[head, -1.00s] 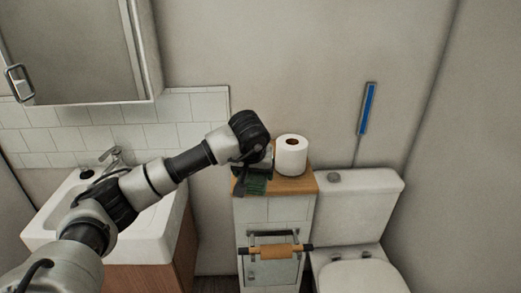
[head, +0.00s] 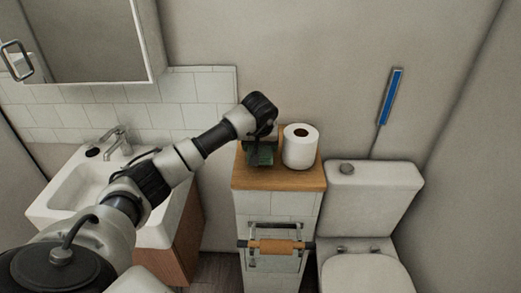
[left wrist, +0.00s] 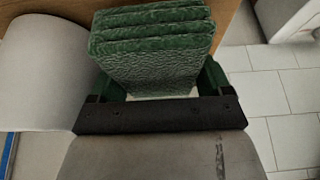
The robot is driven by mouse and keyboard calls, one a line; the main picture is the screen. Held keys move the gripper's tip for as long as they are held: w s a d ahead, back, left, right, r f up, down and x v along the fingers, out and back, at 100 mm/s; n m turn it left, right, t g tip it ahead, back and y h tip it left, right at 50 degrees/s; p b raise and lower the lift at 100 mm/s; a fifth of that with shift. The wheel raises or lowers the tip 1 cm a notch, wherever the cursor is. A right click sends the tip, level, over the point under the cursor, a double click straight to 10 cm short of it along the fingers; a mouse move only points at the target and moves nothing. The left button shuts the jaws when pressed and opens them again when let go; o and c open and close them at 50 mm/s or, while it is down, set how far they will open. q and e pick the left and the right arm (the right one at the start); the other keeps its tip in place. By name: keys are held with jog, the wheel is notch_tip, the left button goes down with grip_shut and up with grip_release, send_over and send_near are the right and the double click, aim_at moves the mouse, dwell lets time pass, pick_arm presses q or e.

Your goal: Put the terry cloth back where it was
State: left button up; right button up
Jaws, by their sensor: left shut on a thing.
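The terry cloth (head: 261,157) is dark green and folded in layers. It is at the left part of the wooden top (head: 290,181) of the narrow tiled cabinet, beside the toilet roll. My left gripper (head: 259,144) is shut on the cloth from above and behind. In the left wrist view the folded cloth (left wrist: 152,48) sticks out past the black gripper body, over the wooden top. I cannot tell whether the cloth touches the top. My right gripper is not in view.
A white toilet roll (head: 300,146) stands upright close to the right of my left gripper. The toilet (head: 372,198) is right of the cabinet, the sink (head: 75,190) left. The front of the wooden top is clear.

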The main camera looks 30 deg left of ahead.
pick_arm(q)
notch_tip(320, 180, down, 2)
jog(key=shift+f, duration=0.45)
jog(key=o, duration=0.8)
jog(key=shift+r, duration=0.3)
jog(key=b+v, duration=0.1)
jog(key=v, duration=0.9)
jog(key=shift+s+d+r, duration=0.1)
jog(key=shift+s+r, duration=0.05)
jog(key=shift+r, duration=0.1)
jog(key=shift+s+d+r, duration=0.1)
jog(key=shift+s+r, duration=0.15)
jog(key=shift+r, duration=0.3)
jog(key=shift+d, duration=0.1)
